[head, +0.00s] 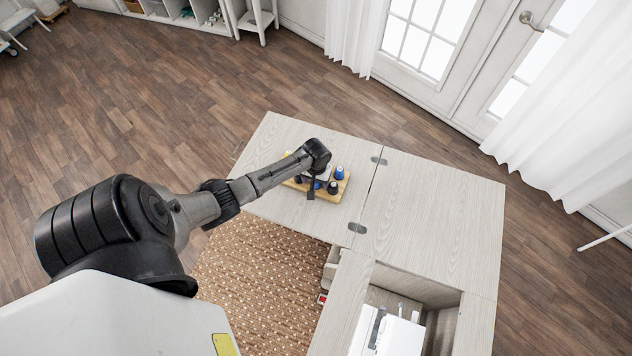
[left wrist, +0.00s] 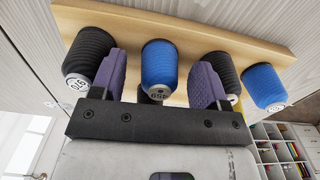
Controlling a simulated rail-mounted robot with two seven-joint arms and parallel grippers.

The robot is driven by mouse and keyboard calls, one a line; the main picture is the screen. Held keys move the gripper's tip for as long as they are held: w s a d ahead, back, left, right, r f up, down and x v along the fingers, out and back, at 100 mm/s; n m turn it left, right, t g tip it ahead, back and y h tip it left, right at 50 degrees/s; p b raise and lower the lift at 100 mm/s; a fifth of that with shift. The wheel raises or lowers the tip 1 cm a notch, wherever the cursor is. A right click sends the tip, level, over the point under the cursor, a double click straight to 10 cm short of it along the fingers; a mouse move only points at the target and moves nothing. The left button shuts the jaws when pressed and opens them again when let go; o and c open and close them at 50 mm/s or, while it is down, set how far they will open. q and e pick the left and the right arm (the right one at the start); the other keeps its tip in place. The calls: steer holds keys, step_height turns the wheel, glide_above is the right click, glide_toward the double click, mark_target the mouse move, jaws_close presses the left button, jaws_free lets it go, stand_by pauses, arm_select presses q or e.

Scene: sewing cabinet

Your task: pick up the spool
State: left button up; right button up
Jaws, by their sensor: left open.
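In the left wrist view, a blue spool (left wrist: 160,65) shows between the two purple finger pads of my left gripper (left wrist: 159,80). The gripper is open, with a gap on both sides of this spool. I cannot tell how deep the spool sits between the fingers. A black spool (left wrist: 87,52) is beside the left finger, and another black spool (left wrist: 222,66) is partly hidden by the right finger. A second blue spool (left wrist: 265,86) is farther right. In the head view, my left gripper (head: 313,186) is over the spool board, hiding part of it. My right gripper is not in view.
The wooden board (head: 329,196) holding the spools lies on the pale cabinet top (head: 275,140). A blue spool (head: 339,173) and a black spool (head: 333,188) show on it. A white machine (head: 390,332) sits in the cabinet's opening. The right part of the top is clear.

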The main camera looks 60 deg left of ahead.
arm_select(q)
steer(key=shift+c, duration=1.4)
steer(key=c, duration=0.7)
steer(key=shift+r, duration=0.1)
